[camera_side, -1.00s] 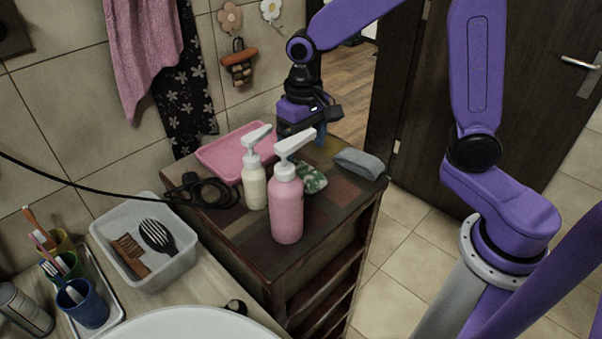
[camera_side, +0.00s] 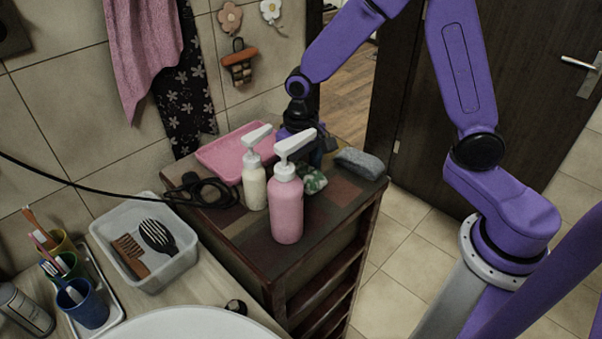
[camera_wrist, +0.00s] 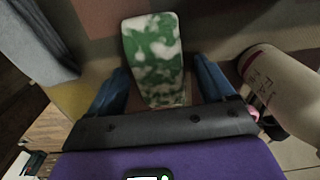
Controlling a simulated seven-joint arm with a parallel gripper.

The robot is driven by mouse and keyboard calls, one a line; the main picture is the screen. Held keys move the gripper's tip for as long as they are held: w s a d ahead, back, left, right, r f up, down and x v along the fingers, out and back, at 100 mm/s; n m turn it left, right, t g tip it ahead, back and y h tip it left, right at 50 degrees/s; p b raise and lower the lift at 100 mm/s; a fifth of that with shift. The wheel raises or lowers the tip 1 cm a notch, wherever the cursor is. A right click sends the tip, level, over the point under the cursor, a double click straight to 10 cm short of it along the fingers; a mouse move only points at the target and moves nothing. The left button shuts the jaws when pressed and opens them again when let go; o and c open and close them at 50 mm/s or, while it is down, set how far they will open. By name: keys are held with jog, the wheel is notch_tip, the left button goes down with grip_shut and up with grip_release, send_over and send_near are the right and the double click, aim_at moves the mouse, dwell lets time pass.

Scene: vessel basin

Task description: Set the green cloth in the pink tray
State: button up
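The green cloth (camera_side: 312,180), green with white patches, lies on the cabinet top behind the pink bottle and is partly hidden in the side view. In the wrist view the cloth (camera_wrist: 154,55) lies between the two blue fingers of my gripper (camera_wrist: 160,84). The fingers are apart, with a gap visible on each side of the cloth. In the side view my gripper is low over the cabinet, its fingertips hidden behind the bottles. The pink tray (camera_side: 222,158) lies at the back left of the cabinet top and looks empty where visible.
A pink pump bottle (camera_side: 286,208) and a cream pump bottle (camera_side: 254,187) stand in front of the cloth. A grey folded cloth (camera_side: 360,163) lies to its right. A black coiled cable (camera_side: 205,192) lies in front of the tray.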

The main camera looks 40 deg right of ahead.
jog(key=c, duration=1)
jog(key=shift+o, duration=0.2)
jog(key=shift+r, duration=0.15)
